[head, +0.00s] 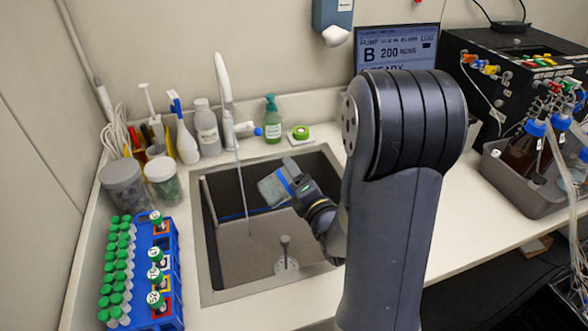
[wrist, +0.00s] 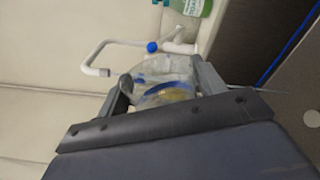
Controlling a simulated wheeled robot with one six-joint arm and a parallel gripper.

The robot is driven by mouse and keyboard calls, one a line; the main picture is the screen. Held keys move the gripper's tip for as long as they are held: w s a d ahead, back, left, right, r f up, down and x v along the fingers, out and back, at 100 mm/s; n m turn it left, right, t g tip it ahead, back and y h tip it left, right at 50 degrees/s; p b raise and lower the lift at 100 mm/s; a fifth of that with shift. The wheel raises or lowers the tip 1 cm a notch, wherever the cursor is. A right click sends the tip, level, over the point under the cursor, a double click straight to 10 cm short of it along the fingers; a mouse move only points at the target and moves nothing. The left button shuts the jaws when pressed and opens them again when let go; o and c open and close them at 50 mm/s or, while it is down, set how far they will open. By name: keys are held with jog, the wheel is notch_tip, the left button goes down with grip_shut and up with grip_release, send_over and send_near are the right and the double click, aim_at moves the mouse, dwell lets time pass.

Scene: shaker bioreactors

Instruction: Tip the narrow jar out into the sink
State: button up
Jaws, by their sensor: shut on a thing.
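The narrow jar (head: 270,190) is a clear, greyish vessel with a blue band, held over the sink (head: 207,285) in the head view. It looks tilted, but I cannot tell exactly which way its mouth points. My gripper (head: 293,186) is shut on the jar, above the basin's far half. In the wrist view the jar (wrist: 150,72) sits between the two fingers of my gripper (wrist: 165,86), with something yellowish inside its near part. My gripper's dark body hides the jar's near end there.
The tap (head: 224,80) stands behind the sink, with a thin line hanging from it into the basin left of the jar. Bottles, including a green soap bottle (head: 272,120), line the back. A blue tube rack (head: 170,270) stands left. A grey tray (head: 500,180) with bottles stands right.

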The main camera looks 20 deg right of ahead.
jog(key=shift+d+f+m, duration=0.1)
jog(key=shift+f+m, duration=0.35)
jog(key=shift+m, duration=0.75)
jog(key=m, duration=0.1)
jog(key=f+m, duration=0.1)
jog(key=m, duration=0.1)
jog(key=m+b, duration=0.1)
jog(key=shift+f+m, duration=0.25)
jog(key=shift+m, duration=0.05)
jog(key=shift+a+f+m, duration=0.1)
jog(key=shift+f+m, duration=0.2)
jog(key=shift+m, duration=0.7)
jog(key=shift+a+f+m, duration=0.1)
jog(key=shift+f+m, duration=0.15)
jog(key=shift+m, duration=0.75)
jog(key=shift+w+f+b, duration=0.1)
jog(key=shift+b, duration=0.3)
